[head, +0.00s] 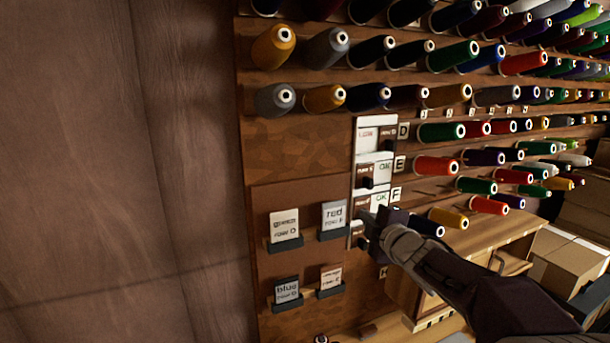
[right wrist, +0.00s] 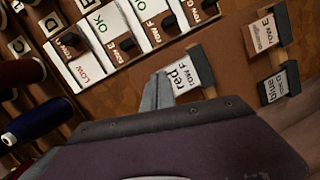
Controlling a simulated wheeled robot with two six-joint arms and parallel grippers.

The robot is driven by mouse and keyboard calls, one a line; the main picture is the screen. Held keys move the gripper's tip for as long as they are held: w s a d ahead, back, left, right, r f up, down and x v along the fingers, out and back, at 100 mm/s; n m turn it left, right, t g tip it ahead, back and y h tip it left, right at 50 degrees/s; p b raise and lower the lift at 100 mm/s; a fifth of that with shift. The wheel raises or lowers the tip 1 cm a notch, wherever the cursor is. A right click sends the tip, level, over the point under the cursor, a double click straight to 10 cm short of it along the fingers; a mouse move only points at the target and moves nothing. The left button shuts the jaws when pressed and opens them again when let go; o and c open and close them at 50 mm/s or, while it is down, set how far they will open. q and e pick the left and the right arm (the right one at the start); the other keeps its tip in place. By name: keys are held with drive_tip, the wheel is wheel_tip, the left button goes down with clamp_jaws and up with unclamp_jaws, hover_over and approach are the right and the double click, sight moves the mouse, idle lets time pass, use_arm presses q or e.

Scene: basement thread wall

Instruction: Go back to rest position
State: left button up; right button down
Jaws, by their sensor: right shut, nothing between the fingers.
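My right gripper (head: 368,228) is in front of the lower end of the white label panel (head: 367,138) on the thread wall, its arm coming in from the lower right. In the right wrist view its fingers (right wrist: 157,92) are shut with nothing between them, close to the card marked "red" (right wrist: 184,75). I cannot tell whether they touch anything. The gripper hides part of the lowest panel row. The panel shows "LOW" at the top and "OK" on rows below, with small dark knobs. My left gripper is not in view.
Cards in dark holders hang left of the panel: green (head: 284,226), red (head: 334,215), blue (head: 287,292) and one more (head: 331,278). Rows of thread spools (head: 440,132) stick out from the wall. A wooden cabinet (head: 480,240) and cardboard boxes (head: 565,262) stand at lower right.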

drive_tip(key=s+f+m+g+h+b, duration=0.1)
drive_tip(key=s+f+m+g, duration=0.3)
drive_tip(key=f, duration=0.8)
drive_tip(key=s+f+m+g+h+b, duration=0.1)
drive_tip(key=s+f+m+g+h, duration=0.2)
drive_tip(key=s+f, duration=0.65)
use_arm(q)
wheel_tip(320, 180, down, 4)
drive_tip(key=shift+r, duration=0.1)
use_arm(e)
drive_tip(key=s+f+m+g+y, duration=0.1)
drive_tip(key=s+f+m+g, duration=0.6)
drive_tip(key=s, duration=1)
wheel_tip(320, 180, down, 7)
drive_tip(key=m, duration=0.3)
drive_tip(key=shift+a+r+m+g+y, duration=0.15)
drive_tip(key=shift+a+m+g+y, duration=0.1)
drive_tip(key=shift+m+g+y, duration=0.05)
